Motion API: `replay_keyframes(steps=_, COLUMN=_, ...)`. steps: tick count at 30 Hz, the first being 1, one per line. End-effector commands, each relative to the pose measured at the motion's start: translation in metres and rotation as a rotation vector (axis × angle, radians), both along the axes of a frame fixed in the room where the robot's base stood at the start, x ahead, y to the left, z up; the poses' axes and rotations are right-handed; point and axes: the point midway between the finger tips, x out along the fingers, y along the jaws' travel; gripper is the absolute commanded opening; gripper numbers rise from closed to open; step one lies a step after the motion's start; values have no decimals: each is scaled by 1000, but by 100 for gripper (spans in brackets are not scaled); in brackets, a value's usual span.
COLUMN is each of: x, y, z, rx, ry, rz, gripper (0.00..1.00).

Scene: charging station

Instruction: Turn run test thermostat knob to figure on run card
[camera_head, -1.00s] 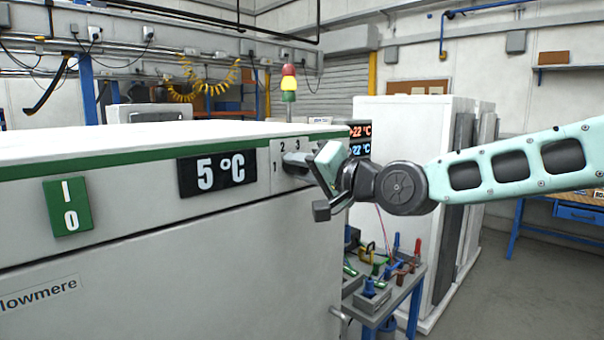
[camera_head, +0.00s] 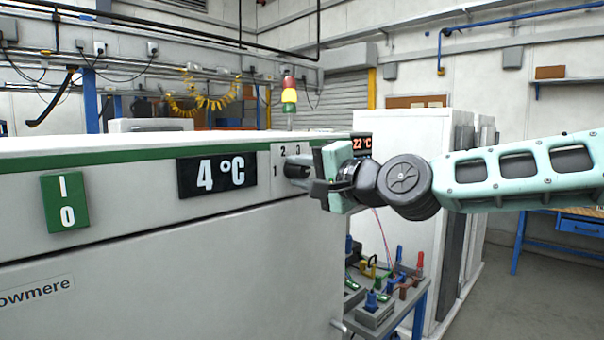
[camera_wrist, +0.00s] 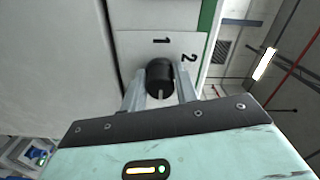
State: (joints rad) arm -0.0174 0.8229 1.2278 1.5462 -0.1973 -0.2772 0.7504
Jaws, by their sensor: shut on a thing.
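The thermostat knob (camera_wrist: 160,74) is round and black, on a pale dial plate (camera_wrist: 133,44) where 1 and 2 show in the wrist view. A light line shows on the knob's lower part there. My gripper (camera_wrist: 160,82) is shut on the knob, one finger on each side. I cannot make out a run card.
A red, amber and green signal lamp (camera_head: 289,95) stands behind. A small bench (camera_head: 375,322) with tools and blocks is below my arm. A white unit (camera_head: 405,235) stands behind it; open floor is at right.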

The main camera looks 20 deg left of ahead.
Motion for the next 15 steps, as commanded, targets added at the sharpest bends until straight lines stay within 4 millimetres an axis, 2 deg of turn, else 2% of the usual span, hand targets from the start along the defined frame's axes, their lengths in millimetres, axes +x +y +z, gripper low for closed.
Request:
replay_keyframes(steps=6, x=0, y=0, z=-1, rx=-1, ry=4, rz=0, gripper=7)
replay_keyframes(steps=7, x=0, y=0, z=-1, rx=-1, ry=4, rz=0, gripper=38)
replay_keyframes(steps=9, x=0, y=0, z=-1, rx=0, ry=2, rz=0, gripper=52)
replay_keyframes(steps=15, x=0, y=0, z=0, rx=-1, ry=1, rz=0, gripper=52)
